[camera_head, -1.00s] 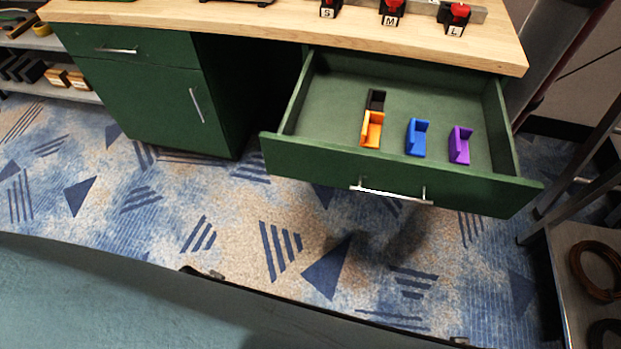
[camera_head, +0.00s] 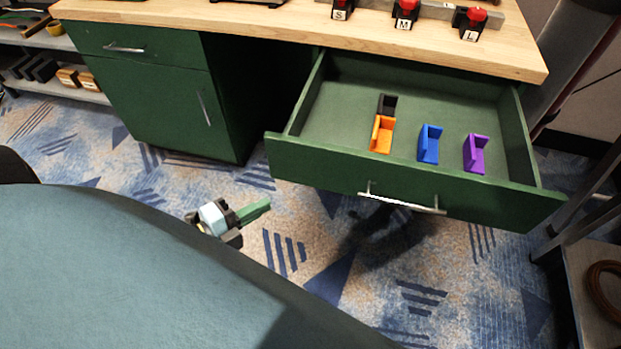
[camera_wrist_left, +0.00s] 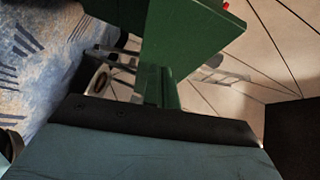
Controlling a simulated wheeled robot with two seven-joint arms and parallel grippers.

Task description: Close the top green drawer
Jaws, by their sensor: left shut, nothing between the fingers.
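The top green drawer (camera_head: 330,167) under the right end of the workbench stands pulled well out. Its front carries a silver bar handle (camera_head: 402,203). In it lie a black block (camera_head: 387,103), an orange block (camera_head: 382,135), a blue block (camera_head: 429,144) and a purple block (camera_head: 475,154). My left gripper (camera_head: 268,203) is shut and empty, low in front of the drawer's left front corner and apart from it. The left wrist view shows large green surfaces close up; I cannot tell which part they are. My right gripper is not in view.
The wooden benchtop (camera_head: 270,27) holds red-and-black pieces labelled S, M and L. A green cabinet (camera_head: 150,105) with a small upper drawer stands at the left. A metal rack (camera_head: 590,235) stands at the right. Patterned carpet lies open before the drawer.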

